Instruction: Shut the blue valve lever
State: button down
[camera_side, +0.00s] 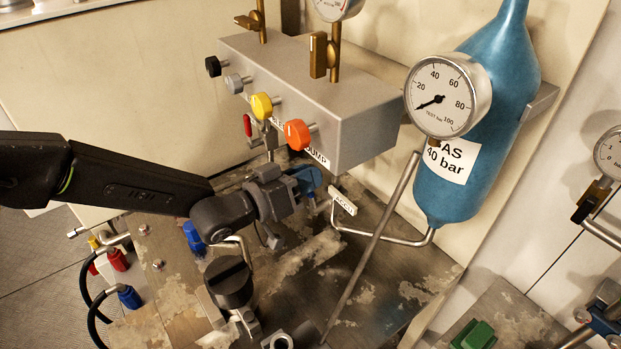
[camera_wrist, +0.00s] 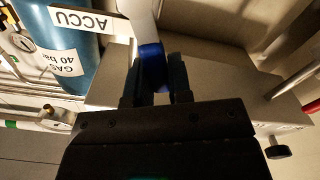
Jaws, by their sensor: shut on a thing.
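The blue valve lever (camera_wrist: 151,62) shows in the wrist view as a bright blue piece at the top middle, with a pale grey part above it. My gripper (camera_wrist: 158,82) has its two dark fingers shut on the lever, one on each side. In the side view my gripper (camera_side: 308,181) is below the grey pump box, just left of the ACCU tag (camera_side: 343,201). The valve body is mostly hidden.
The grey box (camera_side: 365,127) with coloured knobs hangs close above my gripper. The blue gas bottle (camera_side: 465,195) with a pressure gauge (camera_side: 447,97) stands to the right. Metal pipes (camera_side: 375,245) run close by on the right. Hoses and fittings lie at lower left.

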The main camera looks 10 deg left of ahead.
notch_tip(320, 180, down, 6)
jog(key=w+a+n, duration=0.3)
jog(key=n, duration=1)
dwell(0.3)
jog(key=c, duration=1)
grip_release()
jog(key=shift+c, duration=0.2)
jog(key=shift+d, duration=0.1)
jog(key=shift+s, duration=0.1)
jog(key=v, duration=1.3)
jog(key=shift+s+a, duration=0.25)
jog(key=shift+a, duration=0.05)
